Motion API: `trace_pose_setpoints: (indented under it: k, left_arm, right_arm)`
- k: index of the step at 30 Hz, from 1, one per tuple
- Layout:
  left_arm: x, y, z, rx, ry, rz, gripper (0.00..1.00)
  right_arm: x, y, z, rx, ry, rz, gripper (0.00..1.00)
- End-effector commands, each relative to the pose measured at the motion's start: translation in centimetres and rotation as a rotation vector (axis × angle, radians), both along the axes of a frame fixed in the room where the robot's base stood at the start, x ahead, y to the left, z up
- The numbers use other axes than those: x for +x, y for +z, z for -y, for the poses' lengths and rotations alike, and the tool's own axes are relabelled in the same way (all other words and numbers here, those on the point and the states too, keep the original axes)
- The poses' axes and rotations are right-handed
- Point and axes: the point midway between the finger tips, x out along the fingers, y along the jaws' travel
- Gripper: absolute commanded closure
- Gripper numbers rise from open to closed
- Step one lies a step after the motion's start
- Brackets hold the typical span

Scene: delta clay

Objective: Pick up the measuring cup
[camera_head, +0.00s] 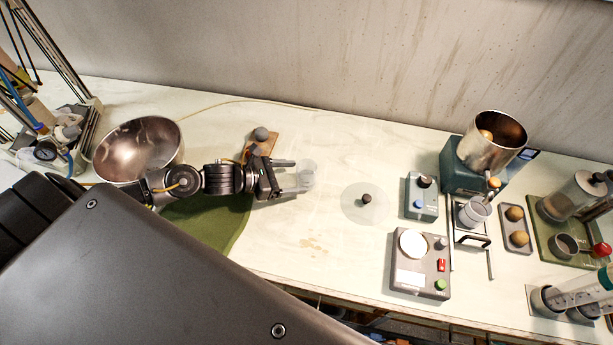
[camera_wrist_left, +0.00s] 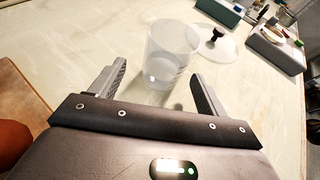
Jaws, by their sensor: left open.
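The measuring cup (camera_head: 307,170) is a clear, see-through cup standing upright on the pale bench. It also shows in the left wrist view (camera_wrist_left: 172,48), just ahead of the fingers. My left gripper (camera_head: 295,177) is open, with its two fingers pointing right at the cup. In the left wrist view its fingers (camera_wrist_left: 157,72) stand on either side of the cup's near lower part, with gaps visible. I cannot tell how far the cup is between them. My right gripper is not in view.
A clear disc with a dark knob (camera_head: 366,199) lies right of the cup. A metal bowl (camera_head: 138,150), a green mat (camera_head: 215,222) and a wooden board (camera_head: 262,148) are near my left arm. Small devices (camera_head: 421,265) and a metal hopper (camera_head: 491,142) stand to the right. Bare bench lies around the cup.

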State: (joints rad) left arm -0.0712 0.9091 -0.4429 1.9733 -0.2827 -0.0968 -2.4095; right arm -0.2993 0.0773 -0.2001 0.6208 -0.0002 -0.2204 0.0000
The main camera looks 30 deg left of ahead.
Motion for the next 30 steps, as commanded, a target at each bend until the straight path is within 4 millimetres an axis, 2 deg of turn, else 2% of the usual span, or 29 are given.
trace_pose_setpoints:
  k: [8,18,27,30]
  left_arm:
    - [0.7,-0.4,0.8,0.0,-0.001,0.0,0.24]
    - [3.5,-2.1,3.8,-0.001,0.0,0.001,0.24]
    - [3.7,-2.4,4.1,0.001,0.0,0.0,0.24]
    - [3.7,-2.3,4.1,0.001,0.0,0.0,0.36]
  right_arm:
    - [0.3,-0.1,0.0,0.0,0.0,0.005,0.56]
    - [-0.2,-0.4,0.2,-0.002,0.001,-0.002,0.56]
    - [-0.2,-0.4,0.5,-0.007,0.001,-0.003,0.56]
    - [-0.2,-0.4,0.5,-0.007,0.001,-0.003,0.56]
